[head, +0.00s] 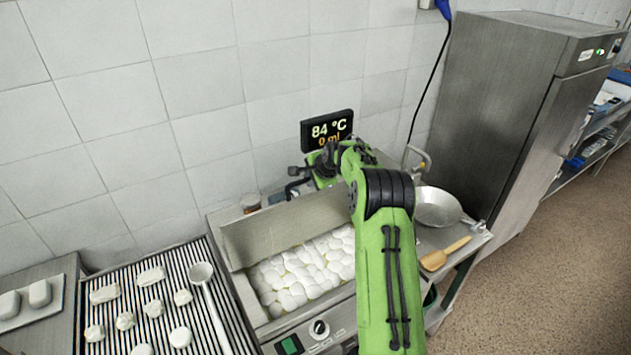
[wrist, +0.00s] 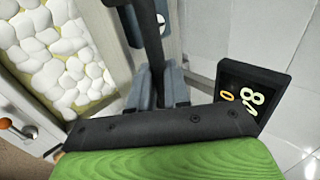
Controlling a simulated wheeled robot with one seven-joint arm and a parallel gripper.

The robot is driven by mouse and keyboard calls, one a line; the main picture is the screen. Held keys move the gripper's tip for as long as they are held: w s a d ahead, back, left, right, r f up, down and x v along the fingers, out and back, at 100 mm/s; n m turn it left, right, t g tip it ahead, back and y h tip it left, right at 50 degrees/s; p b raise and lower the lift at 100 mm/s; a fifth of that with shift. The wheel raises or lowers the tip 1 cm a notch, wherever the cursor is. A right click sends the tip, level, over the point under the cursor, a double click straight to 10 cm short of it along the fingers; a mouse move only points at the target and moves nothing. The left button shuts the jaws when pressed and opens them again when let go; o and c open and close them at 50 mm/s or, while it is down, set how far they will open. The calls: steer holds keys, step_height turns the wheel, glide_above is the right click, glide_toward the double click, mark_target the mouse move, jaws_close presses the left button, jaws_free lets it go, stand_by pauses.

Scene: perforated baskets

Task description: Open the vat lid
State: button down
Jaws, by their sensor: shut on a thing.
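The vat (head: 252,300) is a steel basin full of white lumps, which show in the open. Its steel lid (head: 285,228) stands raised along the back side, by the wall. The white lumps show at the left of that view, beside the pale steel edge.
A ribbed drain board (head: 205,290) with white pieces and a ladle (head: 203,275) lies left. A pan (head: 437,207) and wooden paddle (head: 445,254) lie right, before a steel cabinet (head: 510,110).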

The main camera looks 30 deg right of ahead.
steer(key=shift+a+f, duration=0.15)
steer(key=shift+f, duration=0.4)
steer(key=c, duration=1.3)
jaws_free()
steer(key=shift+c, duration=0.2)
steer(key=shift+o, duration=1)
steer(key=shift+w, duration=0.1)
steer(key=b+v, duration=0.2)
steer(key=v, duration=1.4)
steer(key=shift+w+r+b, duration=0.15)
steer(key=shift+w+b, duration=0.15)
steer(key=shift+b, duration=0.1)
